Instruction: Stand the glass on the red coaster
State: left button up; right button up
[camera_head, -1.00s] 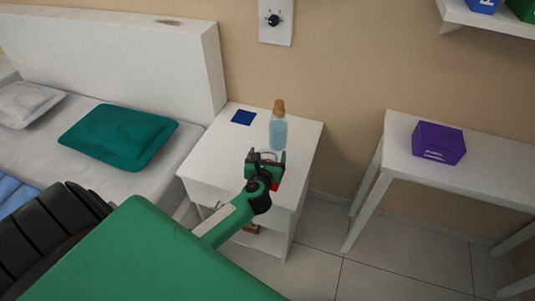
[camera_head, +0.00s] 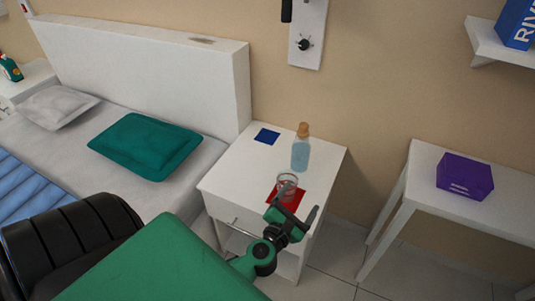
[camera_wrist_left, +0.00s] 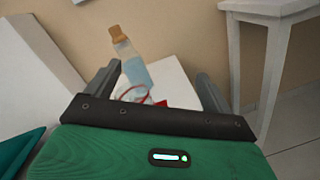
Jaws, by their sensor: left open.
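The clear glass (camera_head: 286,179) stands upright on the white nightstand and appears to rest on the red coaster (camera_head: 298,201). One gripper finger partly covers the glass and coaster in the head view. My left gripper (camera_head: 303,202) is open at the nightstand's front, just on the near side of the glass. In the left wrist view, the glass (camera_wrist_left: 132,92) shows partly between the spread fingers, its lower part hidden by the gripper body. A bit of the red coaster (camera_wrist_left: 161,103) shows beside it. My right gripper is not in view.
A corked bottle (camera_head: 301,153) of pale blue liquid stands just behind the glass on the nightstand (camera_head: 236,168). A blue coaster (camera_head: 267,136) lies at its back left. The bed is on the left; a white table (camera_head: 425,160) with a purple box (camera_head: 465,177) is on the right.

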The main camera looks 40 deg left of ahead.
pick_arm(q)
jog(key=s+d+f+m+g+h, duration=0.3)
jog(key=d+f+m+h, duration=0.25)
jog(key=m, duration=0.55)
jog(key=s+d+f+m+g+h, duration=0.4)
jog(key=d+m, duration=0.3)
jog(key=m, duration=0.4)
jog(key=s+a+f+m+g+y, duration=0.3)
jog(key=s+f+m+g, duration=0.1)
jog(key=s+f+m, duration=0.1)
jog(key=s+a+f+m+g+y, duration=0.3)
jog(key=s+f+m, duration=0.3)
jog(key=s+f, duration=0.2)
jog(key=shift+s+a+f+g, duration=0.2)
jog(key=shift+s+a+g, duration=0.3)
jog(key=shift+a+g, duration=0.35)
jog(key=shift+d, duration=0.1)
